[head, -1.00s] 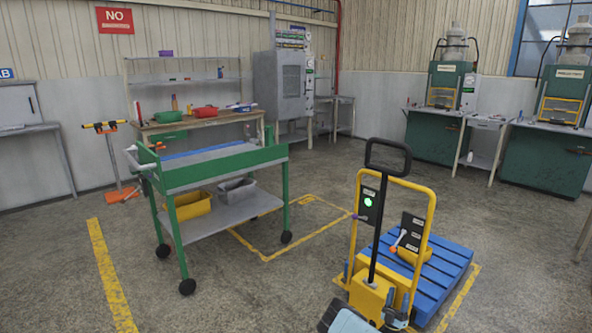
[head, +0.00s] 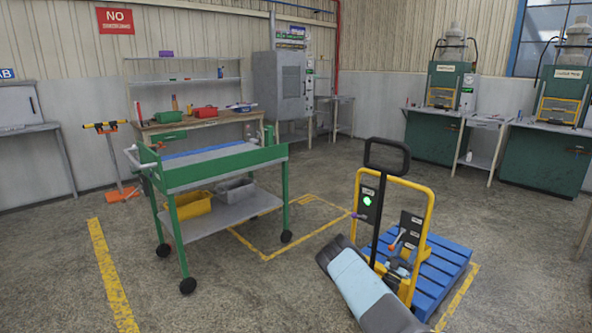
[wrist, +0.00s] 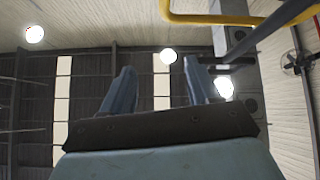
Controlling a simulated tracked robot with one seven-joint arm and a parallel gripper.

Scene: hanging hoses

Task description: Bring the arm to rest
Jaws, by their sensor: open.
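My gripper (wrist: 160,84) shows in the wrist view with two blue-grey fingers apart and nothing between them. It points up towards the ceiling beams and lamps. In the head view my arm (head: 362,287), light blue and dark grey, rises from the bottom edge in front of the yellow pallet truck (head: 428,215). I cannot clearly make out the gripper there; a small grey shape by the truck's frame may be part of it. A yellow bar (wrist: 215,18) crosses the top of the wrist view, beyond the fingers.
The truck's black handle (head: 387,143) stands upright close to my arm. A blue pallet (head: 445,265) lies behind it. A green trolley (head: 225,175) with a yellow bin (head: 194,205) and a grey bin (head: 236,188) stands to the left. The floor between trolley and truck is clear.

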